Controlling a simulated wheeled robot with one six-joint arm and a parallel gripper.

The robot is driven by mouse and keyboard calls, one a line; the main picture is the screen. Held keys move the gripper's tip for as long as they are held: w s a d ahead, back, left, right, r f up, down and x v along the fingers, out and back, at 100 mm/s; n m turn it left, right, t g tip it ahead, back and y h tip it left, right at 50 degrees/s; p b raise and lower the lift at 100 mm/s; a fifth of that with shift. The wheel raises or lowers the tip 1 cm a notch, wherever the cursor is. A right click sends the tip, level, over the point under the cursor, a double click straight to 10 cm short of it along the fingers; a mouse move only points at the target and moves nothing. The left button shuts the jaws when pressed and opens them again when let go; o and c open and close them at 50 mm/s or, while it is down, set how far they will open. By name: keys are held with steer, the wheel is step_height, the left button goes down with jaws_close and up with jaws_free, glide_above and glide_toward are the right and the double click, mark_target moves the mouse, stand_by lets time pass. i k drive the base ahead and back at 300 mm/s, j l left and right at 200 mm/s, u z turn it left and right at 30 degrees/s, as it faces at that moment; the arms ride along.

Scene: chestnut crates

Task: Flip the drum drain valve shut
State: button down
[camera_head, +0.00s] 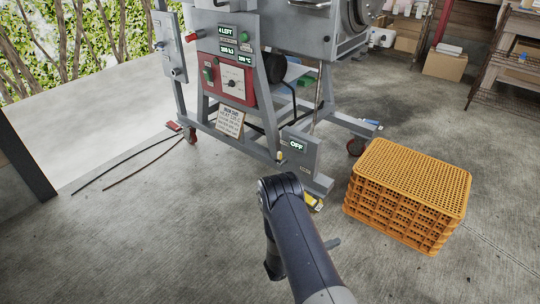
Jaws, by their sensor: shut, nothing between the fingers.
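The machine is a grey steel frame on wheels with a red control panel (236,83) and lit displays at upper middle. Part of its round drum (358,14) shows at the top edge. I cannot make out for certain which part is the drum drain valve. A small grey box (297,145) reading OFF sits low on the frame, with a small yellow-and-red piece at its left. My arm rises from the bottom and folds back down.
An upturned-looking orange plastic crate (415,175) stands on the concrete right of the machine. Dark cables (130,165) lie on the floor at left. Cardboard boxes (444,64) and a shelf (505,65) stand at the back right. Floor at front left is clear.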

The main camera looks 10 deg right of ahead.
mark_target(279, 164)
steer(key=i+j+z, duration=0.1)
steer(key=i+j, duration=0.2)
steer(key=i+j+z, duration=0.1)
steer(key=i+j, duration=0.55)
steer(key=j, duration=0.15)
steer(key=i+j+z, duration=0.15)
steer(key=i+j, duration=0.15)
steer(key=i+j+z, duration=0.1)
steer(key=i+j, duration=0.15)
steer(key=j, duration=0.2)
steer(key=i+j+z, duration=0.1)
steer(key=i+j, duration=0.15)
steer(key=j, duration=0.2)
